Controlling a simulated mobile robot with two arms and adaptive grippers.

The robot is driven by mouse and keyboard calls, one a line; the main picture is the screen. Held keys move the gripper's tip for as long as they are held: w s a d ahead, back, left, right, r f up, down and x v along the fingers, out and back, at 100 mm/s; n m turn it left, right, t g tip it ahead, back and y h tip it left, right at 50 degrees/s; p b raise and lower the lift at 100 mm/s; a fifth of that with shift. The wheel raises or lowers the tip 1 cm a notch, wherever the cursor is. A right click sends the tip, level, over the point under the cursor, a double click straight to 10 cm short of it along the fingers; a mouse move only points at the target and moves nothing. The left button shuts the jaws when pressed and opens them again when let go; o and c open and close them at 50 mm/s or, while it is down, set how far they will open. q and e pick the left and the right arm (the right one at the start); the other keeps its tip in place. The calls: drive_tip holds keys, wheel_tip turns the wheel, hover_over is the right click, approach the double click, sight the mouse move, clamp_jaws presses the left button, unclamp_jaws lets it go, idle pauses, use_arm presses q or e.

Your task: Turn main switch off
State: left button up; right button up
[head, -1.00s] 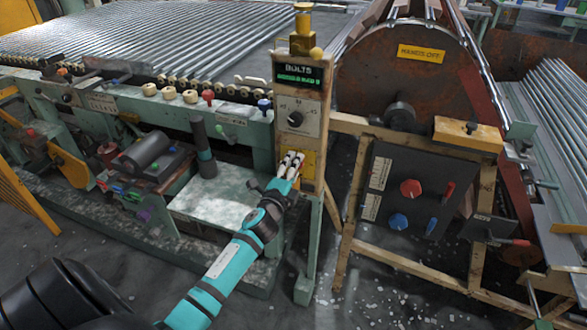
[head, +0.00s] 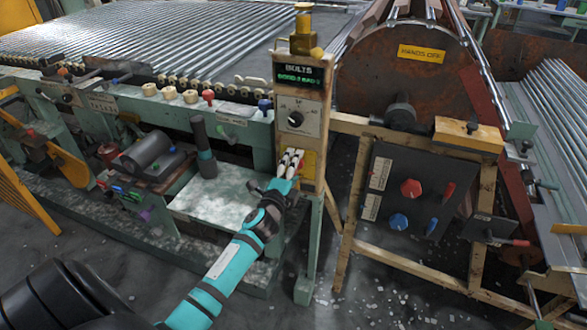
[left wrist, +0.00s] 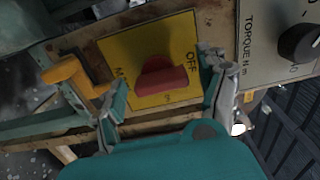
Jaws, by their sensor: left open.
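The main switch is a red knob (left wrist: 162,78) on a yellow plate (left wrist: 120,48) in the left wrist view. "OFF" and part of another word show on the plate. In the head view the yellow plate (head: 309,160) is low on the beige control post, and my gripper hides most of the knob. My left gripper (head: 291,160) is at the plate. In the left wrist view its open fingers (left wrist: 160,85) stand on either side of the red knob. I cannot tell whether they touch it. My right gripper is not in view.
Above the plate is a torque dial (head: 295,118), also at the right in the left wrist view (left wrist: 300,43). A dark panel (head: 395,178) with red and blue knobs stands to the right. A green bench (head: 210,200) stands left of the post.

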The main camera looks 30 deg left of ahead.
use_arm(q)
drive_tip(key=v, duration=1.2)
drive_tip(key=s+d+f+n+g+h+p, duration=0.1)
drive_tip(key=s+d+f+n+g, duration=0.2)
drive_tip(key=f, duration=0.8)
drive_tip(key=s+d+f+n+g+h+p, duration=0.1)
drive_tip(key=s+d+f+n+g, duration=0.3)
drive_tip(key=f, duration=0.7)
drive_tip(key=s+f+g+h+p, duration=0.15)
drive_tip(key=s+f, duration=0.35)
drive_tip(key=f, duration=0.6)
drive_tip(key=s+d+f+n+g, duration=0.1)
drive_tip(key=s+f, duration=0.4)
drive_tip(key=s, duration=0.5)
drive_tip(key=s+d+f+n+g, duration=0.2)
drive_tip(key=s+f+n+g, duration=0.1)
drive_tip(key=s, duration=0.7)
drive_tip(key=s+d+f+n+g+p, duration=0.1)
drive_tip(key=s+d+f+g, duration=0.1)
drive_tip(key=s+f+g, duration=0.2)
drive_tip(key=s+f, duration=0.3)
drive_tip(key=s, duration=0.3)
drive_tip(key=shift+n, duration=0.4)
